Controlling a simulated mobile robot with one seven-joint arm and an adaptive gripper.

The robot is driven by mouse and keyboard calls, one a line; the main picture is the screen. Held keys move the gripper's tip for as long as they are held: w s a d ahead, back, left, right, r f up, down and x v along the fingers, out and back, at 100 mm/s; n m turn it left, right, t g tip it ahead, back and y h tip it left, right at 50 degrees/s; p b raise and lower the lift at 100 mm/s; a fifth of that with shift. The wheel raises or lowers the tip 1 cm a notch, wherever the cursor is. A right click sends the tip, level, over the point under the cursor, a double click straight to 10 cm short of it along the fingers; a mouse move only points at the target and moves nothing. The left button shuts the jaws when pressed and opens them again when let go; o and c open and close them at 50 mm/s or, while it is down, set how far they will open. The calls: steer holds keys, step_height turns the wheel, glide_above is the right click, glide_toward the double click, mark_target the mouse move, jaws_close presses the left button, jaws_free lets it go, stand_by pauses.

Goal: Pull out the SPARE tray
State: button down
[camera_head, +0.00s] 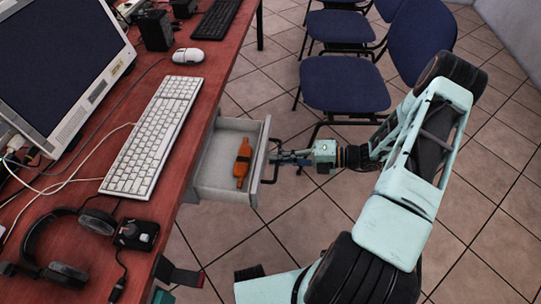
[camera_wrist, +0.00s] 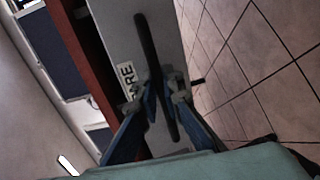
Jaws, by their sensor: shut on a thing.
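The SPARE tray (camera_head: 216,193) is a light grey drawer under the red desk, pulled partly out over the floor in the head view. An orange object (camera_head: 242,162) lies inside it. Its dark bar handle (camera_wrist: 147,45) crosses the grey front (camera_wrist: 118,22) in the wrist view, beside a white label (camera_wrist: 128,80) on which "ARE" is readable. My gripper (camera_head: 274,157) is at the handle on the tray's right side. In the wrist view its blue fingers (camera_wrist: 164,98) are shut around the handle. The rear of the tray is hidden under the desk.
The red desk (camera_head: 190,103) carries a monitor (camera_head: 62,60), a white keyboard (camera_head: 153,135), a mouse (camera_head: 188,55), headphones (camera_head: 62,240) and loose cables. Blue chairs (camera_head: 343,83) stand behind my arm. Tiled floor (camera_head: 240,255) is open in front of the tray.

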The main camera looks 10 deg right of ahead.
steer(key=c, duration=2.1)
jaws_free()
steer(key=v, duration=1.2)
